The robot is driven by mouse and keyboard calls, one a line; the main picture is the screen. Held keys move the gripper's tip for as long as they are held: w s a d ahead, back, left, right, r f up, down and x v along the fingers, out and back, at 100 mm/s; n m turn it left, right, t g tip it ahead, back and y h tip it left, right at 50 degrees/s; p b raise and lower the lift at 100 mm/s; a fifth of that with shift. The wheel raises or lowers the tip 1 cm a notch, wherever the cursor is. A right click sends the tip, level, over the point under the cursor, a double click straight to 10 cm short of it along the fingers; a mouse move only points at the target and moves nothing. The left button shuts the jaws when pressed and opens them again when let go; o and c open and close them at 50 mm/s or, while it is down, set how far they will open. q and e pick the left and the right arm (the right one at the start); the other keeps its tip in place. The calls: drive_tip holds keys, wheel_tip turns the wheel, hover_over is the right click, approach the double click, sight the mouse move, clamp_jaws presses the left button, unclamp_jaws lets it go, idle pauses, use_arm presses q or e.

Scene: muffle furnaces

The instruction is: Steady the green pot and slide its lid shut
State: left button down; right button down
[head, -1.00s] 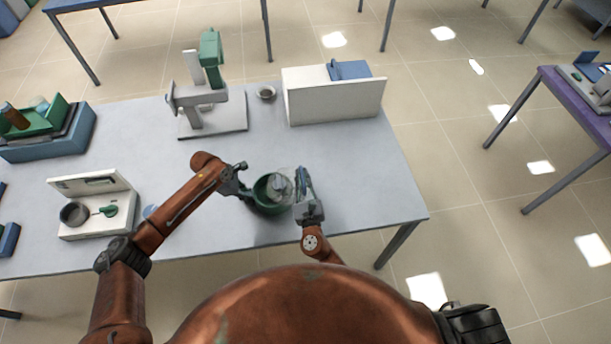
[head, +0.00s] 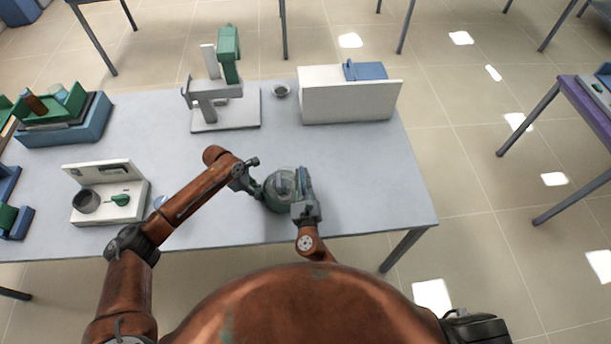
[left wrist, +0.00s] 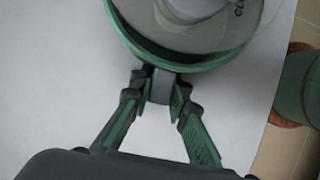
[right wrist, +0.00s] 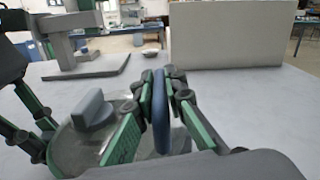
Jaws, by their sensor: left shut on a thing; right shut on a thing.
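The green pot (head: 272,204) stands near the table's front edge, between my grippers. Its clear lid (head: 285,182) with a grey knob (right wrist: 92,110) lies over its opening. In the left wrist view, the pot's green rim (left wrist: 165,62) curves around the lid, and printed letters show on the lid. My left gripper (head: 258,192) is shut on the pot's grey side handle (left wrist: 161,86). My right gripper (head: 303,180) is at the pot's right side, shut on an upright blue handle (right wrist: 161,110) at the lid's edge. Its fingers partly hide the lid's right side.
A grey stand with a green head (head: 228,60) and a white box (head: 350,100) stand at the back of the table (head: 360,180). A small bowl (head: 281,91) lies between them. A white holder (head: 130,210) stands left. The table right of the pot is clear.

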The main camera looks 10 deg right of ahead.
use_arm(q)
drive_tip(key=shift+d, duration=0.2)
use_arm(e)
drive_tip(key=shift+a+f, duration=0.1)
drive_tip(key=shift+a, duration=0.85)
drive_tip(key=shift+s+a, duration=0.1)
drive_tip(key=shift+a, duration=0.1)
drive_tip(key=c, duration=2)
unclamp_jaws()
use_arm(q)
drive_tip(key=shift+a, duration=0.1)
use_arm(e)
drive_tip(key=shift+o, duration=0.2)
drive_tip(key=shift+d, duration=0.1)
drive_tip(key=shift+s, duration=0.35)
use_arm(q)
drive_tip(key=shift+a, duration=0.15)
use_arm(e)
drive_tip(key=s, duration=1.1)
use_arm(q)
drive_tip(key=c, duration=1.7)
unclamp_jaws()
drive_tip(key=shift+c, duration=0.2)
